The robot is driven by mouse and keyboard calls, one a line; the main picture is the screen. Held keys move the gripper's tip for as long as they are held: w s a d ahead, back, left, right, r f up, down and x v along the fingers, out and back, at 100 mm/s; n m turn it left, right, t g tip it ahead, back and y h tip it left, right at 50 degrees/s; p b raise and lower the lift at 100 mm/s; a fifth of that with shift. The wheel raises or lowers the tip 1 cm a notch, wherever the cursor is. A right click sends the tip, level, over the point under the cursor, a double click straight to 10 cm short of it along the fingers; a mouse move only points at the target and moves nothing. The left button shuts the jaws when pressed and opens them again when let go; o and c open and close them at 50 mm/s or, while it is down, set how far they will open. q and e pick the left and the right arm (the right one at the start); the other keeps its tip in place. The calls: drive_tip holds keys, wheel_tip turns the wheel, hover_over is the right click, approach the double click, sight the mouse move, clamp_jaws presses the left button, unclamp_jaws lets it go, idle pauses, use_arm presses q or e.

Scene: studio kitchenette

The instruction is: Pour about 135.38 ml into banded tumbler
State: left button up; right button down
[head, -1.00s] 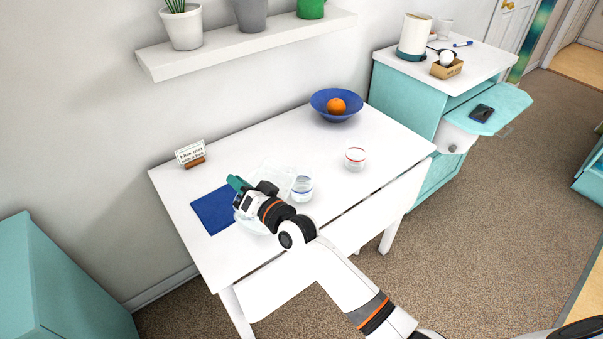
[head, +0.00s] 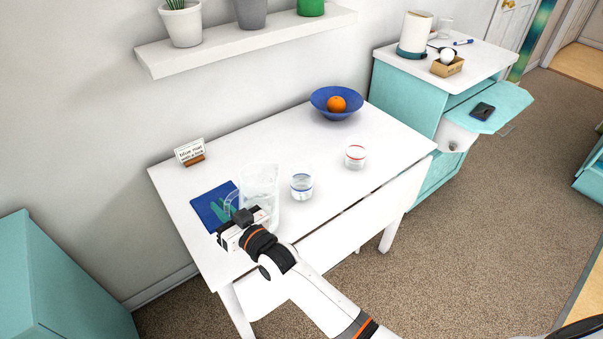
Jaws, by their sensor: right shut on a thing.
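A clear glass jug (head: 262,186) stands upright near the front left of the white table, by the right edge of the blue mat. Whether it touches the table is hard to tell. My right gripper (head: 232,212) is shut on the jug's handle side; the arm partly hides the grip. A clear tumbler with a blue band (head: 302,187) stands just right of the jug, apart from it, with what looks like clear liquid low inside. Another clear tumbler with a red band (head: 355,157) stands farther right. My left gripper is out of view.
The blue mat (head: 203,207) lies at the table's left, below a small sign (head: 190,152) reading "blue mat" in part. A blue bowl (head: 322,104) with an orange stands at the back. The table (head: 270,148) is clear between them. A shelf (head: 250,42) hangs above.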

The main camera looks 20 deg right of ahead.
drive_tip(key=shift+s+a+f+n+b, duration=0.1)
drive_tip(key=shift+a+f+n+b, duration=0.1)
drive_tip(key=shift+f+n, duration=0.2)
drive_tip(key=shift+a+f+n+b, duration=0.15)
drive_tip(key=shift+f+n+b, duration=0.05)
drive_tip(key=shift+f+n, duration=0.2)
drive_tip(key=shift+r, duration=0.2)
wheel_tip(320, 180, up, 7)
drive_tip(key=p, duration=0.6)
drive_tip(key=shift+p, duration=0.35)
drive_tip(key=shift+f, duration=0.15)
drive_tip(key=shift+s+d, duration=0.1)
